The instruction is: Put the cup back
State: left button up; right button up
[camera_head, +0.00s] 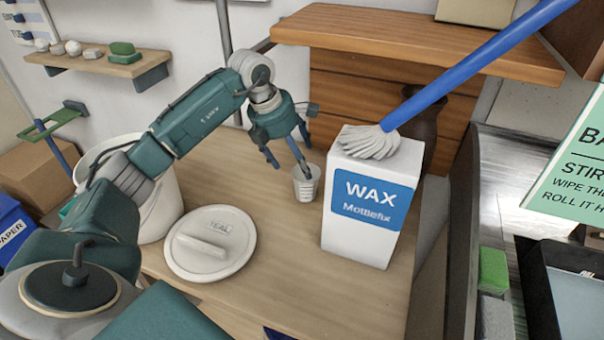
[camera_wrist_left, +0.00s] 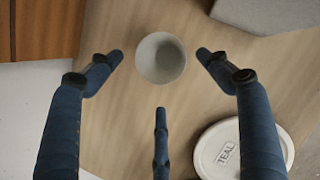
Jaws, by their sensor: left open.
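A small pale ribbed cup (camera_head: 306,188) stands upright on the wooden table, left of the white WAX box; it also shows in the left wrist view (camera_wrist_left: 160,58). My left gripper (camera_head: 290,155) points down just above and beside the cup, with its fingers spread. In the left wrist view the cup appears between the two upper fingertips, with a gap on each side, and the third finger is below it. One finger overlaps the cup's rim in the head view; I cannot tell if it touches. My right gripper is not in view.
The tall WAX box (camera_head: 370,235) stands close right of the cup, with a white mop head (camera_head: 368,142) on a blue pole over it. A TEAL lid (camera_head: 210,262) lies front left. A white bucket (camera_head: 160,205) stands behind my left arm. A wooden shelf (camera_head: 430,50) overhangs behind.

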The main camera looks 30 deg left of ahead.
pick_arm(q)
jog(key=shift+v, duration=2.1)
jog(key=shift+f, duration=0.1)
